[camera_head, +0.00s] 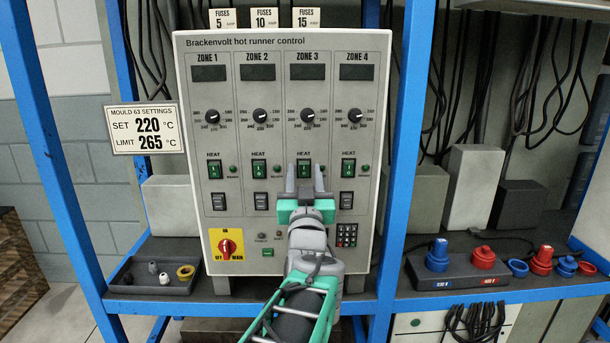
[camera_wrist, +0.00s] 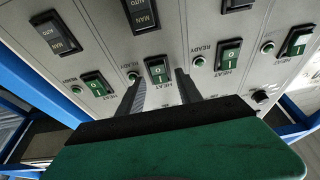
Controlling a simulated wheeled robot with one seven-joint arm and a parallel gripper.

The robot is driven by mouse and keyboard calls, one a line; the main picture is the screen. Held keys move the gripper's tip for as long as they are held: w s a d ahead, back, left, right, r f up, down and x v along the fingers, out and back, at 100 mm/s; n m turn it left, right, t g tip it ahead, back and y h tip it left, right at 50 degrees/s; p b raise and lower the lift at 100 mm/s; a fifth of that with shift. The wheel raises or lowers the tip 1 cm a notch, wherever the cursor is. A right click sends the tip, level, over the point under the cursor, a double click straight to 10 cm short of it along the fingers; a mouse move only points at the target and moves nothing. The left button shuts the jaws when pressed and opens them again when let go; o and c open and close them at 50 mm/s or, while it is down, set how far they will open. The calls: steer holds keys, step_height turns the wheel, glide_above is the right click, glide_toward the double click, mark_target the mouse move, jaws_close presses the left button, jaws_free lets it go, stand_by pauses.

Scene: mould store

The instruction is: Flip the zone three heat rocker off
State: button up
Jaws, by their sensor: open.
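The grey hot runner control box (camera_head: 284,90) stands upright with columns marked ZONE 1 to ZONE 4. Each column has a green HEAT rocker. In the wrist view, which looks upside down, that rocker (camera_wrist: 158,70) shows between the fingers of my gripper (camera_wrist: 161,80). My gripper is open and empty, with one fingertip on each side of the rocker. I cannot tell whether the fingers touch the panel, or which way the rocker is tilted.
Heat rockers for zone two (camera_head: 259,169) and zone four (camera_head: 348,168) flank it closely. Black MAN/AUTO switches (camera_head: 219,201) sit below. A red main switch (camera_head: 226,248) is at lower left. Blue posts (camera_head: 405,120) frame the shelf. A small-parts tray (camera_head: 128,287) lies left.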

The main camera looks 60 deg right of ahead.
steer(key=v, duration=0.7)
steer(key=shift+s+a, duration=0.2)
steer(key=shift+a, duration=0.1)
steer(key=shift+f, duration=0.15)
